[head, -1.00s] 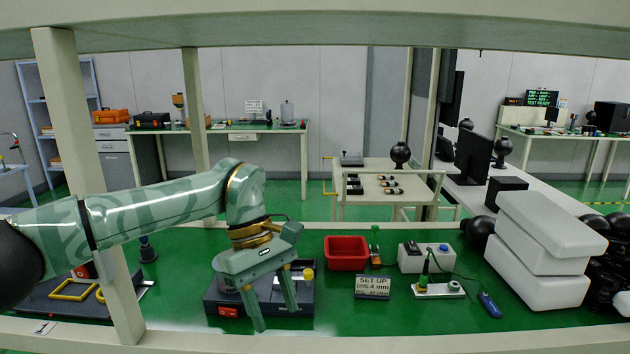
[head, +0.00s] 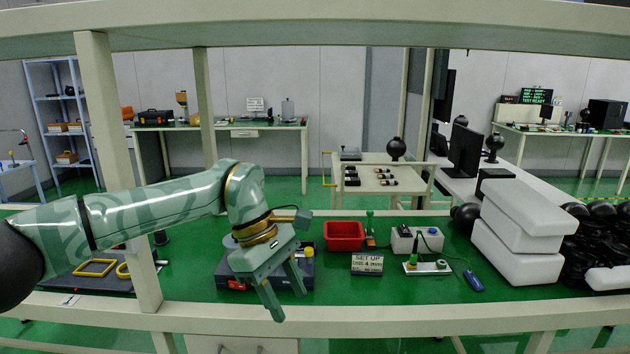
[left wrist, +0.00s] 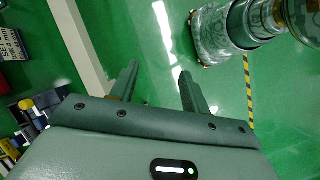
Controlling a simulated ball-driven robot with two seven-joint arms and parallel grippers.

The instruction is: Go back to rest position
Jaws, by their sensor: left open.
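My left arm comes in from the left in the head view, and its green-grey gripper (head: 288,298) hangs pointing down near the front edge of the green workbench (head: 385,291). Its two fingers are apart with nothing between them. In the left wrist view the gripper (left wrist: 158,82) is also open and empty, over the green floor beside the pale bench edge. Behind the gripper in the head view, a dark device with a red switch (head: 236,284) is partly hidden. My right gripper is not in view.
A yellow frame (head: 94,267) lies at left. Bench posts (head: 120,150) and an upper beam (head: 330,25) surround the arm.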

